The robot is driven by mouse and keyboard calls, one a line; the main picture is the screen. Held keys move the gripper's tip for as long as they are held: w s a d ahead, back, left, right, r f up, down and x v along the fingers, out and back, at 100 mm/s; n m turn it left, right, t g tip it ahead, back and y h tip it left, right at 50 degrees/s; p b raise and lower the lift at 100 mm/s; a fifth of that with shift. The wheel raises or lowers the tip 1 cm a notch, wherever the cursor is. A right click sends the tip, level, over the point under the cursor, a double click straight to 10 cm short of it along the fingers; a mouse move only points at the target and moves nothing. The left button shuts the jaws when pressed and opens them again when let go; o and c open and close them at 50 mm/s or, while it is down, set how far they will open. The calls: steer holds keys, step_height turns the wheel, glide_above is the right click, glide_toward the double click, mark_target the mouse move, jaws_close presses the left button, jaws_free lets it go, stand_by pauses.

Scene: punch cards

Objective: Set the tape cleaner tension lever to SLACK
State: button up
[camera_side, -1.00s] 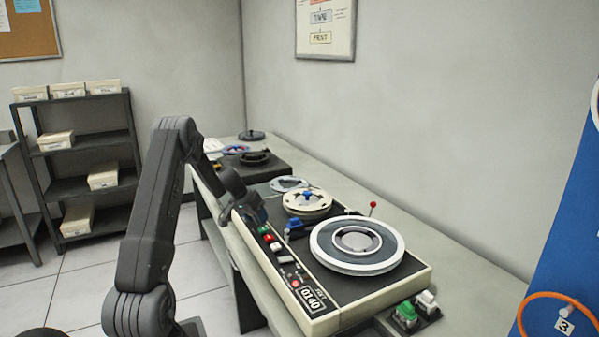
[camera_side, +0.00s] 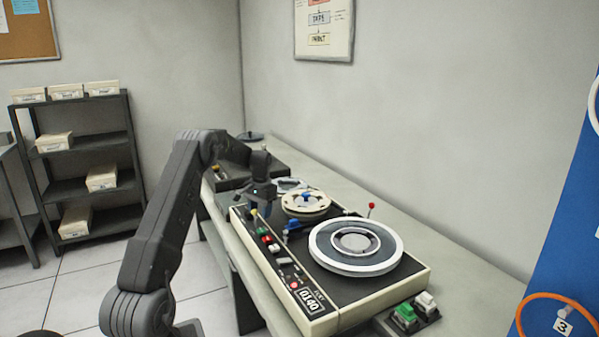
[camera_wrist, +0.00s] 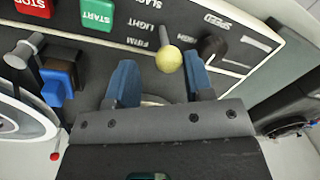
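The tape cleaner (camera_side: 345,300) is a cream and black machine with reels on top. Its tension lever has a pale yellow ball knob (camera_wrist: 169,60) on a short stem, and the knob also shows in the side view (camera_side: 253,213). In the wrist view, the stem is beside the FIRM label, with LIGHT and SLACK (camera_wrist: 128,4) farther up to the left. My gripper (camera_wrist: 160,72) is open, its two blue fingers on either side of the knob, which is nearer the right finger. I cannot tell whether that finger touches it.
Red STOP (camera_wrist: 35,6) and green START (camera_wrist: 97,13) buttons lie left of the lever. A blue knob (camera_wrist: 58,86) and reel are close by. A SPEED knob (camera_wrist: 211,47) is on the right. A red-tipped rod (camera_side: 371,206) stands at the machine's back.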

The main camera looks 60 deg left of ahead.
step_height(320, 180, up, 11)
steer(key=d, duration=0.1)
steer(key=w+d+r+m+t, duration=0.1)
steer(key=d+r, duration=0.4)
steer(key=d, duration=0.6)
steer(key=w+d+r+m+t, duration=0.1)
steer(key=d+r, duration=0.4)
steer(key=d, duration=0.6)
steer(key=shift+d+m+y, duration=0.3)
steer(key=shift+d+y, duration=0.05)
steer(key=shift+y, duration=0.05)
steer(key=n+g+h, duration=0.2)
steer(key=n, duration=1.4)
glide_toward(255, 216)
step_height(255, 216, down, 10)
steer(key=shift+s+f, duration=0.15)
